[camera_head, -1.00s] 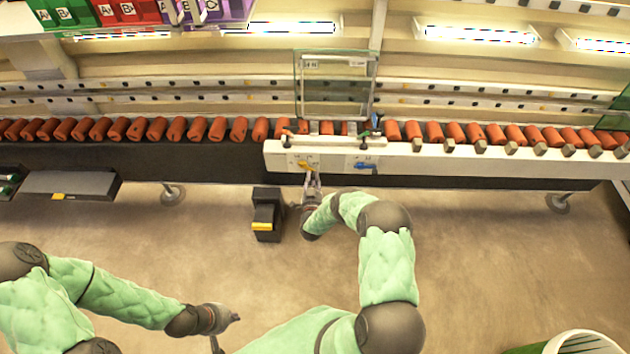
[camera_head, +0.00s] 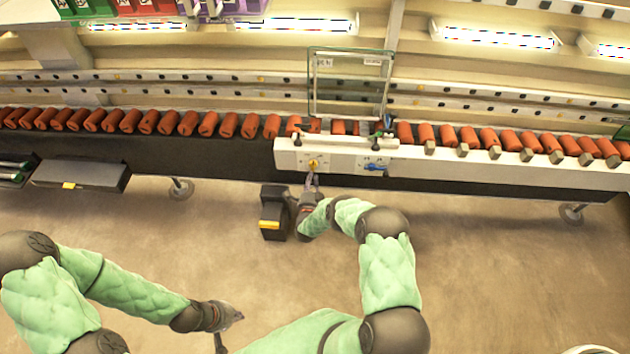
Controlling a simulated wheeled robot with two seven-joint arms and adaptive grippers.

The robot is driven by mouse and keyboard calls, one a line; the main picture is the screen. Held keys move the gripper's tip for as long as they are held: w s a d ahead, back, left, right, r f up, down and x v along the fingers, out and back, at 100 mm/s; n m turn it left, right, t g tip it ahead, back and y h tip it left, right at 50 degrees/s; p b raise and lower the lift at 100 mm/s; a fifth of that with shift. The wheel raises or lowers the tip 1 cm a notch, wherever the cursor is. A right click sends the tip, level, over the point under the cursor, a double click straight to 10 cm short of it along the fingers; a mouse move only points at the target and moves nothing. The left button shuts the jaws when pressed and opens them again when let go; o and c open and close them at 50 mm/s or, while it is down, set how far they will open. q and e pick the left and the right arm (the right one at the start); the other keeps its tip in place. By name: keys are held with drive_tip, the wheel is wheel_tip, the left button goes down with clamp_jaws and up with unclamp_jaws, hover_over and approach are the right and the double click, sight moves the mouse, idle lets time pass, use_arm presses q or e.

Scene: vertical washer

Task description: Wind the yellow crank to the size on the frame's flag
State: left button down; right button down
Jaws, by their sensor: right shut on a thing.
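The yellow crank (camera_head: 313,164) is on the front of a white panel (camera_head: 345,155) on the washer line. My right gripper (camera_head: 312,178) reaches up to the crank from below and is shut on it; its fingers hide part of the crank. The frame (camera_head: 347,82) stands upright above the panel, with small pale labels along its top too small to read. My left gripper (camera_head: 232,318) is low in the view, empty and far from the panel; its fingers are too small to tell open from shut.
A blue handle (camera_head: 375,167) sits right of the crank on the panel. Orange rollers (camera_head: 208,124) line the conveyor on both sides. A grey tray (camera_head: 80,174) is at left.

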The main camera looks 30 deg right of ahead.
drive_tip(key=shift+w+a+r+m, duration=0.1)
drive_tip(key=shift+w+a+m, duration=0.2)
drive_tip(key=shift+m, duration=0.55)
drive_tip(key=shift+w+a+r+m, duration=0.1)
drive_tip(key=shift+a+m, duration=0.25)
drive_tip(key=shift+m, duration=0.55)
drive_tip(key=shift+w+a+r+m, duration=0.1)
drive_tip(key=shift+w+a+m, duration=0.2)
drive_tip(key=shift+m, duration=0.55)
drive_tip(key=shift+s+a, duration=0.1)
drive_tip(key=c, duration=1.1)
unclamp_jaws()
drive_tip(key=shift+o, duration=0.2)
drive_tip(key=v, duration=1.2)
